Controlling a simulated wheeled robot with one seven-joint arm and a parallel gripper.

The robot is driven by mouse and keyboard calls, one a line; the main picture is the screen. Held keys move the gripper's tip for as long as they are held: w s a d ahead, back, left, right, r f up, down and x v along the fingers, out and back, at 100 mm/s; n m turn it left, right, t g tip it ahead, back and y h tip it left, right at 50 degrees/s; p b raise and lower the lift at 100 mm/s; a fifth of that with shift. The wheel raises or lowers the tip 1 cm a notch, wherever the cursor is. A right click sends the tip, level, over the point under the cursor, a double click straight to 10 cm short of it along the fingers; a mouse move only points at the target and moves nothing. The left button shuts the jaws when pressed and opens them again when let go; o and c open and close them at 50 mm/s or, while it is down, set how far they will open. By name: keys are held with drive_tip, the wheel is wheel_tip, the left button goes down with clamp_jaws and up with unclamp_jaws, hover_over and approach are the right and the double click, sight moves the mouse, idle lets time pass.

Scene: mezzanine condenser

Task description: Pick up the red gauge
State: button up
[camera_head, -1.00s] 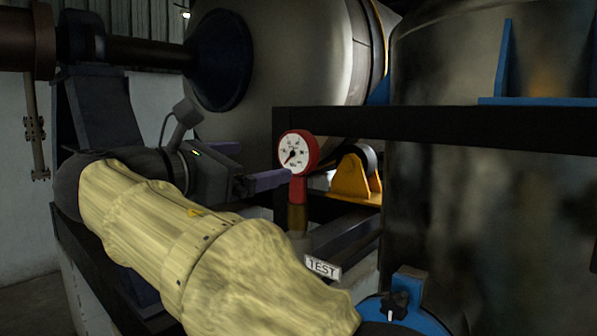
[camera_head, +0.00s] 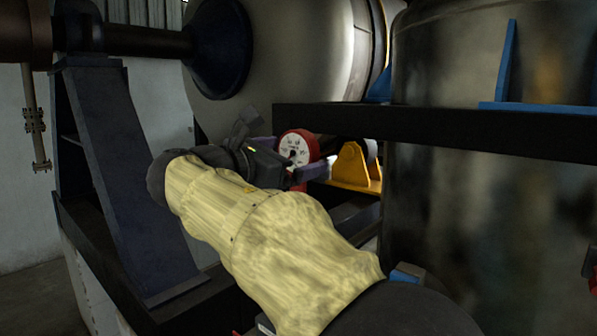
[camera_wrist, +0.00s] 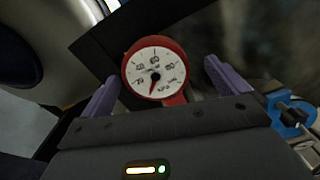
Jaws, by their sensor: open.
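The red gauge (camera_head: 297,146) has a round red rim and a white dial. My gripper (camera_wrist: 162,82) is open, with one purple finger to the left of the gauge and one to the right. Gaps show between the fingers and the gauge. In the head view my gripper (camera_head: 291,160) overlaps the gauge, with a purple finger on either side.
A dark horizontal beam (camera_head: 430,131) runs just behind and right of the gauge. A yellow bracket (camera_head: 352,166) stands to its right. A large metal tank (camera_head: 450,220) fills the right side. A dark blue slanted support (camera_head: 125,190) stands at left. A blue-mounted valve (camera_wrist: 290,115) is at right.

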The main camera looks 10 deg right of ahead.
drive_tip(key=p+x, duration=0.2)
drive_tip(key=x, duration=0.2)
drive_tip(key=shift+w+r+p, duration=0.15)
drive_tip(key=shift+w+p, duration=0.15)
drive_tip(key=shift+w+d, duration=0.1)
drive_tip(key=shift+d, duration=0.05)
drive_tip(key=c, duration=1.3)
wheel_tip(320, 180, up, 10)
idle(0.4)
